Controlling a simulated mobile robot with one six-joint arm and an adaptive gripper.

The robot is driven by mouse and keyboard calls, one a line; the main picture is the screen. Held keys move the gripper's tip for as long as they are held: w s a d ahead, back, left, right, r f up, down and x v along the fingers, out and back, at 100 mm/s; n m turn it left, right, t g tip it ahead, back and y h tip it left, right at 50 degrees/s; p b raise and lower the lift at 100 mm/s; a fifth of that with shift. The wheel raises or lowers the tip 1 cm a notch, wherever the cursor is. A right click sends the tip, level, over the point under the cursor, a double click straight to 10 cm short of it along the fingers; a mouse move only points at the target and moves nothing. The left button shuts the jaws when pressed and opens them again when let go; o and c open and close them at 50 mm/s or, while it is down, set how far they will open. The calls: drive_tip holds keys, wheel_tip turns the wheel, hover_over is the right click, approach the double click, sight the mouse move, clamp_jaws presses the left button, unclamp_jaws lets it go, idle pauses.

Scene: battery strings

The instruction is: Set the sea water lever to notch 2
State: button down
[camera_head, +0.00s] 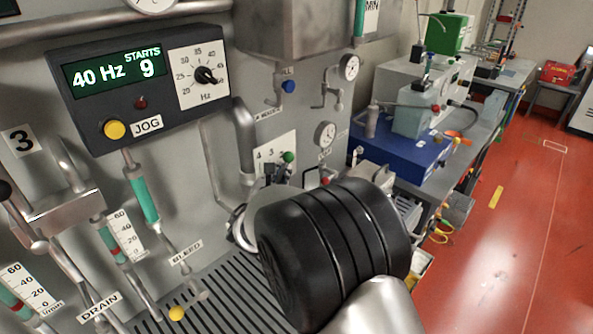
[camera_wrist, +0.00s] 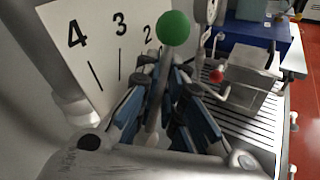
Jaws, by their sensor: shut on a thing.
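A lever with a green ball knob (camera_wrist: 172,28) and a pale shaft stands in front of a white scale plate (camera_wrist: 75,45) in the wrist view. The figures 4, 3 and 2 show on the plate, with the knob just right of the 2. The exact notch I cannot tell; the lever's lower end is hidden. My gripper (camera_wrist: 162,100) is shut around the shaft below the knob, one blue-and-black finger on each side. In the head view the green knob (camera_head: 288,157) and part of the plate (camera_head: 265,146) show above my dark wrist, which hides most of the gripper.
A black control box (camera_head: 140,85) reading 40 Hz and 9 starts hangs at upper left. Pipes, gauges and a blue-knobbed valve (camera_head: 288,86) surround the lever. A metal box (camera_wrist: 240,95) and a red ball (camera_wrist: 216,76) stand close right of my fingers. Open red floor lies far right.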

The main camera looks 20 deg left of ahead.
drive_tip(key=shift+w+d+f+m+g, duration=0.1)
drive_tip(key=shift+w+f+m+g, duration=0.15)
drive_tip(key=shift+m+g, duration=0.3)
drive_tip(key=shift+w+d+f+g, duration=0.1)
drive_tip(key=shift+w+f+g, duration=0.05)
drive_tip(key=shift+g, duration=0.1)
drive_tip(key=c, duration=2)
unclamp_jaws()
drive_tip(key=v, duration=1.2)
